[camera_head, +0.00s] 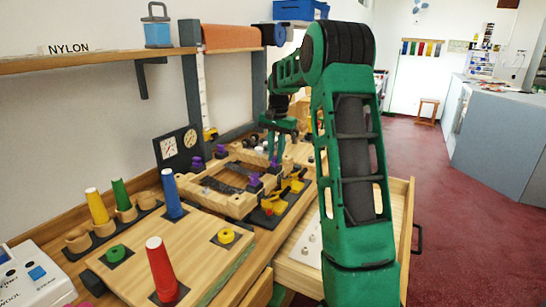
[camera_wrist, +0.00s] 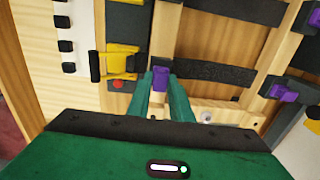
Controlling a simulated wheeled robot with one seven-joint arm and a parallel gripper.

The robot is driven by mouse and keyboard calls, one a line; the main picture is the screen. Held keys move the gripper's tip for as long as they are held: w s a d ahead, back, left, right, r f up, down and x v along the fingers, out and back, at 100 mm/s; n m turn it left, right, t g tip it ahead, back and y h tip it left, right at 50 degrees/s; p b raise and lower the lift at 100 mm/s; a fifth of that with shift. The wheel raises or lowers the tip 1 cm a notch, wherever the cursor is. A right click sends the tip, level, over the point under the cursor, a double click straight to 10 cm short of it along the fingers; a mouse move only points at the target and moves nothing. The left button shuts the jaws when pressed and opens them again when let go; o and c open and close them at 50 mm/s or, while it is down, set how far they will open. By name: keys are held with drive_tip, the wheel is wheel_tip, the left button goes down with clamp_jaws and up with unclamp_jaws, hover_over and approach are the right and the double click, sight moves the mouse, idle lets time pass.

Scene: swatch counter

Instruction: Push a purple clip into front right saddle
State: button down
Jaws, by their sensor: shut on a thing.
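My gripper (camera_wrist: 162,85) is shut on a purple clip (camera_wrist: 160,76) in the wrist view, with one green finger on each side of it. The clip is at the end of a dark saddle block (camera_wrist: 165,32) on the wooden frame; I cannot tell whether it is fully seated. Other purple clips show at the right in the wrist view, one on a dark block (camera_wrist: 283,92) and one at the edge (camera_wrist: 315,17). In the head view the wooden frame (camera_head: 212,203) lies on the bench, with purple clips (camera_head: 197,163) at its corners. My arm hides part of the frame's right side.
Yellow toggle parts (camera_wrist: 122,60) sit left of the clip, near a red dot. A board with a red cone (camera_head: 161,268) and a blue cone (camera_head: 172,192) stands nearer on the bench. An open drawer (camera_head: 300,245) juts out at the right.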

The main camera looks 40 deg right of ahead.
drive_tip(key=shift+f, duration=0.35)
idle(0.5)
drive_tip(key=c, duration=1.5)
unclamp_jaws()
drive_tip(key=shift+o, duration=0.6)
drive_tip(key=shift+o, duration=1)
drive_tip(key=shift+r, duration=3)
